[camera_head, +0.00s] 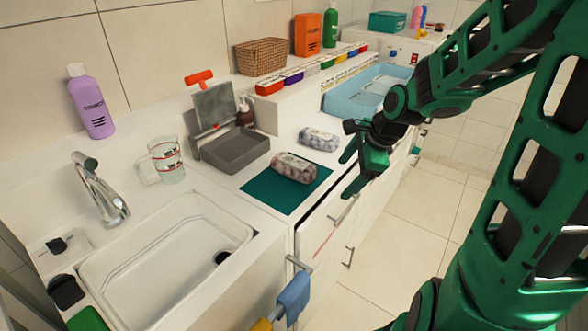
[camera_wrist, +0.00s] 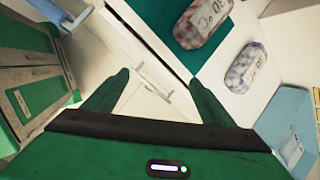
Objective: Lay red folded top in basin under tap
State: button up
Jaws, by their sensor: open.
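A reddish-brown patterned folded bundle (camera_head: 293,167), which looks like the red folded top, lies on a dark green mat (camera_head: 257,188) on the counter. It also shows at the top of the wrist view (camera_wrist: 203,20). The white basin (camera_head: 165,262) is at the lower left, with a chrome tap (camera_head: 103,195) over its back left edge; no cloth shows in it. My gripper (camera_head: 350,172) is open and empty, right of the bundle near the counter's front edge. In the wrist view its fingers (camera_wrist: 158,80) point toward the drawer fronts, apart from the bundle.
A blue-grey folded bundle (camera_head: 318,139) lies behind the red one. A grey open box (camera_head: 236,150) and a glass (camera_head: 167,160) stand between mat and wall. A blue tray (camera_head: 345,99) is farther back. Blue cloth (camera_head: 294,297) hangs on a front rail.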

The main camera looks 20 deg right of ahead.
aim_at(294, 161)
jog(key=w+a+r+m+t+y, duration=0.2)
jog(key=w+a+m+y, duration=0.1)
jog(key=w+a+m, duration=0.4)
jog(key=shift+w+d+r+x, duration=0.1)
jog(key=shift+w+d+x, duration=0.15)
jog(key=shift+x, duration=1.5)
jog(key=shift+w+d+r+x, duration=0.15)
jog(key=shift+w+x, duration=0.15)
jog(key=shift+x, duration=1.45)
jog(key=shift+w+d+x, duration=0.25)
jog(key=shift+w+x, duration=0.05)
jog(key=shift+x, duration=1.5)
jog(key=c, duration=1.3)
jog(key=shift+r, duration=0.15)
jog(key=shift+c, duration=0.2)
jog(key=shift+r, duration=0.45)
jog(key=r, duration=0.3)
jog(key=shift+s+a+r, duration=0.15)
jog(key=shift+a+r, duration=0.1)
jog(key=shift+a, duration=0.05)
jog(key=s+a+r, duration=0.5)
jog(key=a+r, duration=0.1)
jog(key=a, duration=0.3)
jog(key=shift+s+a+r, duration=0.15)
jog(key=shift+a+r, duration=0.05)
jog(key=shift+a, duration=0.1)
